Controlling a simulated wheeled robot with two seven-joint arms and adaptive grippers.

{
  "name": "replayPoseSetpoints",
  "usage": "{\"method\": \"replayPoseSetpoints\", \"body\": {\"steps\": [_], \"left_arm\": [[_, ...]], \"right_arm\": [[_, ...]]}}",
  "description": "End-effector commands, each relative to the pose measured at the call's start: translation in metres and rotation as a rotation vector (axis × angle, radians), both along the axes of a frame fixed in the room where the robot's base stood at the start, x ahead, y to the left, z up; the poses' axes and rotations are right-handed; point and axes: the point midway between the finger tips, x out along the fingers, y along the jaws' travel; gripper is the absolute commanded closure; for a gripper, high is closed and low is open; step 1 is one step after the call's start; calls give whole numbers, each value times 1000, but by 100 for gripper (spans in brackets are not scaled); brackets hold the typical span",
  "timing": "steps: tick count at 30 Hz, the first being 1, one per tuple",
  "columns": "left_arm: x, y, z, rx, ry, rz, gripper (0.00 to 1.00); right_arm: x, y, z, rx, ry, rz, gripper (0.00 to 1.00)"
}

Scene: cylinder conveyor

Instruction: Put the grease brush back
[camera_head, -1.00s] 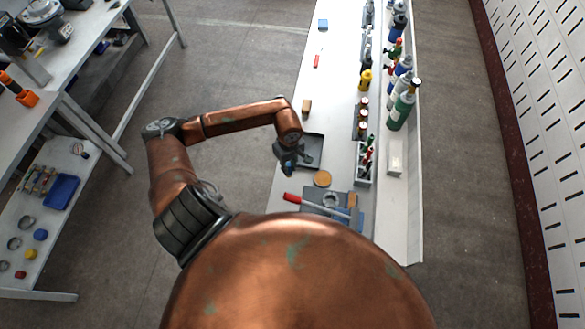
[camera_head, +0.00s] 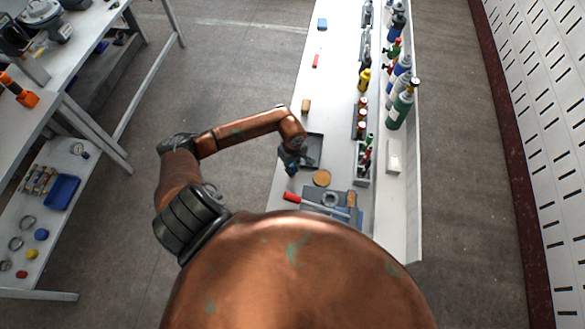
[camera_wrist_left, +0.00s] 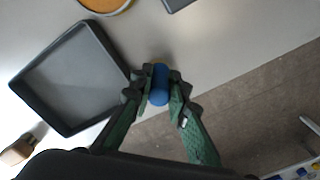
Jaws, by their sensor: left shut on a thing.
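My left gripper (camera_head: 291,168) is shut on a blue, rounded thing (camera_wrist_left: 159,88), seen nearly end-on between the fingertips in the left wrist view. Its far end is hidden, so I cannot tell whether it is the grease brush handle. The gripper is over the table's left edge, beside a shallow dark grey tray (camera_head: 316,147). The tray (camera_wrist_left: 72,80) looks empty in the left wrist view. A wooden piece (camera_wrist_left: 18,152) with a grey end lies beyond the tray's corner; it shows as a small tan block (camera_head: 306,106) in the head view. My right gripper is out of view.
An orange-tan disc (camera_head: 322,178) and a red-handled tool (camera_head: 291,197) lie near the tray. Bottles (camera_head: 398,108) and a grey caddy (camera_head: 363,174) line the right side. The white table (camera_head: 328,85) is mostly clear farther back.

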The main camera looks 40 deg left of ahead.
Motion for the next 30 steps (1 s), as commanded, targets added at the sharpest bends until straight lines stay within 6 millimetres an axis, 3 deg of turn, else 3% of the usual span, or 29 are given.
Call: {"method": "replayPoseSetpoints", "body": {"steps": [8,19,23,30], "left_arm": [[0,0,0,0,0,0,67],[0,-1,4,-2,1,1,67],[1,1,22,2,-3,-1,67],[1,1,74,3,-4,-2,67]], "right_arm": [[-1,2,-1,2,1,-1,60],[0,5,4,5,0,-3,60],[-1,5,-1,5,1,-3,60],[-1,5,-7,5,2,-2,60]]}}
